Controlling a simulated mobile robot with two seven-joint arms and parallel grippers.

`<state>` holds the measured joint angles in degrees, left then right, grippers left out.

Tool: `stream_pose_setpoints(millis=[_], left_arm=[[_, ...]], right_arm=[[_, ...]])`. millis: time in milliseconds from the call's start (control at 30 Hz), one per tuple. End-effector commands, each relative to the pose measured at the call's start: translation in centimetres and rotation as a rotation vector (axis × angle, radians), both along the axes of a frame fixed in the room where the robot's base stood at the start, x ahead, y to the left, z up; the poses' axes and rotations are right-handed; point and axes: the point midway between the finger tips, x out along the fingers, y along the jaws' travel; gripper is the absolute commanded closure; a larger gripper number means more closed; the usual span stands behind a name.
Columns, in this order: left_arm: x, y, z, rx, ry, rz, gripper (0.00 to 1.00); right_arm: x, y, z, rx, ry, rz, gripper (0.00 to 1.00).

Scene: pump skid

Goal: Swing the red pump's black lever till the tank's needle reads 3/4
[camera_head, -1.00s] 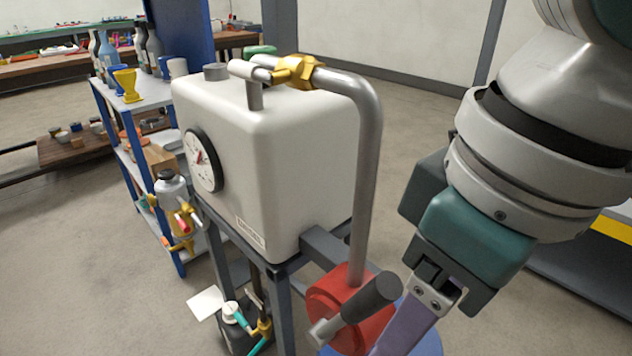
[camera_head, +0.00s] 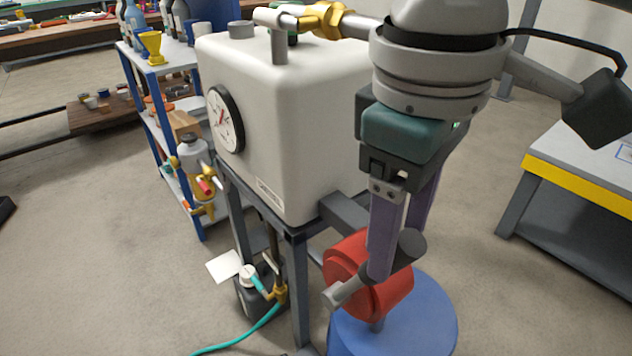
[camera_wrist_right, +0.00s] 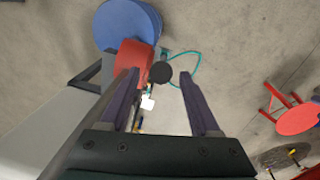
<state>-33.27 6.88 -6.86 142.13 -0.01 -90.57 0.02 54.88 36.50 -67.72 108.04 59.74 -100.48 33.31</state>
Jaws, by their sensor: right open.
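The red pump (camera_head: 345,262) sits on a blue drum below the pale tank. Its black lever grip (camera_head: 411,243) points up and to the right from a grey arm. The white tank (camera_head: 300,130) carries a round gauge (camera_head: 225,118) on its left face; its red needle is too small to read exactly. My right gripper (camera_head: 398,254) is open and points down at the lever, one finger passing in front of the grip. In the right wrist view the round black grip end (camera_wrist_right: 160,73) shows between the two spread fingers (camera_wrist_right: 159,77), with visible gaps. My left gripper is out of view.
The blue drum (camera_head: 430,315) stands under the pump. A grey pipe with a brass fitting (camera_head: 328,20) runs from the tank top behind my right arm. A yellow-edged bench (camera_head: 575,180) stands at right, shelves (camera_head: 165,110) at left. Floor between drum and bench is clear.

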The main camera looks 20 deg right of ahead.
Motion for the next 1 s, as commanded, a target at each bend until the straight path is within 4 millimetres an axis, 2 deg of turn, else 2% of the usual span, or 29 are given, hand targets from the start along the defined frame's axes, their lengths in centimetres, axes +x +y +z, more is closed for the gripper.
stream_pose_setpoints(millis=[33,100,300,433,700,1000], left_arm=[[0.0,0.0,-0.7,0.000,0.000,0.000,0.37],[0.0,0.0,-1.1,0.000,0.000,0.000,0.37],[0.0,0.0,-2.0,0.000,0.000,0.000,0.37],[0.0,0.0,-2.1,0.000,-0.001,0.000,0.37],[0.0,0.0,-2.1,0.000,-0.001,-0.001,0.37],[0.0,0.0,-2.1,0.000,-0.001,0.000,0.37]], right_arm=[[0.0,-0.1,-1.4,-0.002,0.001,-0.001,0.37],[0.0,-0.2,-2.8,-0.001,0.002,-0.001,0.37],[0.2,-0.4,-5.5,-0.001,0.000,0.001,0.37],[0.3,-0.4,-6.2,-0.001,-0.003,0.000,0.37],[0.3,-0.4,-6.3,0.000,-0.002,0.001,0.37],[0.3,-0.4,-6.3,0.000,-0.002,0.001,0.71]])
